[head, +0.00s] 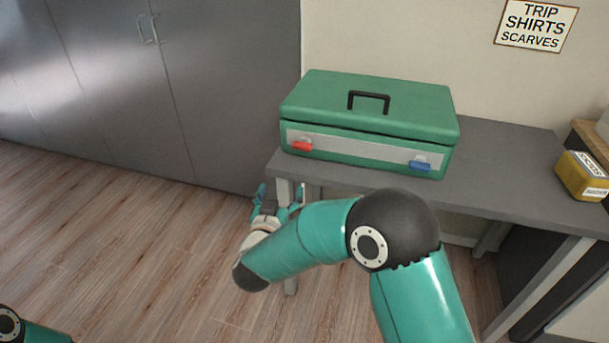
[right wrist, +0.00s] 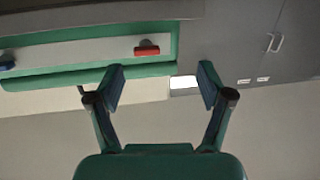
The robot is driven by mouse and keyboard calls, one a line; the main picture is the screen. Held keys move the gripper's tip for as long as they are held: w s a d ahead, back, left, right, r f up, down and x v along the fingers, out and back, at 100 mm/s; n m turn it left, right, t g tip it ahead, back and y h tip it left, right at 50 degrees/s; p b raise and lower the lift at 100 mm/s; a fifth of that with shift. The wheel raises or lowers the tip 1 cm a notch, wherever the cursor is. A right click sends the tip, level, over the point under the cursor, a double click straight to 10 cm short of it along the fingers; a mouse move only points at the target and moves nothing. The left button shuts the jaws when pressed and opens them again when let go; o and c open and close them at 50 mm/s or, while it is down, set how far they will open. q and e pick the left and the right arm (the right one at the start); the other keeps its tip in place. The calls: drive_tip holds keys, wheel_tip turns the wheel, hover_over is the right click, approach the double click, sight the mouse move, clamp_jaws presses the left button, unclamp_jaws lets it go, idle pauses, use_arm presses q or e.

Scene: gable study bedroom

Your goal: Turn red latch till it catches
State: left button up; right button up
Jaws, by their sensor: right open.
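The red latch (head: 302,146) is on the left of the pale front strip of a green case (head: 372,100) on the grey table. It lies roughly level along the strip. It also shows in the right wrist view (right wrist: 147,50), above and between my fingers. A blue latch (head: 420,165) is on the right of the same strip. The case lid looks shut, with a thin dark seam. My right gripper (head: 279,191) is open and empty, below and left of the red latch, apart from it, near the table's front left corner. My left gripper is out of view.
The grey table (head: 500,190) has bare room right of the case. A yellow box (head: 583,176) with labels stands at its right. Grey cabinets (head: 170,80) stand on the left. A sign (head: 536,25) hangs on the wall. The wooden floor (head: 120,220) is clear.

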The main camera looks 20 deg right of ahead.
sight(302, 149)
use_arm(q)
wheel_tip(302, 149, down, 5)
drive_tip(key=b, duration=0.3)
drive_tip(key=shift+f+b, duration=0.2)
drive_tip(key=shift+b, duration=0.15)
use_arm(e)
drive_tip(key=w+d+r+h, duration=0.1)
drive_tip(key=w+d, duration=0.2)
drive_tip(key=w, duration=0.1)
drive_tip(key=w+d+m, duration=0.1)
drive_tip(key=w+d, duration=0.2)
drive_tip(key=w, duration=0.1)
drive_tip(key=w+d+r+h, duration=0.1)
drive_tip(key=w+d, duration=0.2)
drive_tip(key=w, duration=0.2)
drive_tip(key=shift+d+r+m+h, duration=0.1)
drive_tip(key=shift+r+m+h, duration=0.2)
drive_tip(key=shift+r+m, duration=0.1)
drive_tip(key=shift+s, duration=0.1)
drive_tip(key=shift+c, duration=0.2)
drive_tip(key=c, duration=1.1)
drive_tip(key=shift+d, duration=0.25)
drive_tip(key=shift+a+f, duration=0.1)
drive_tip(key=shift+a, duration=0.05)
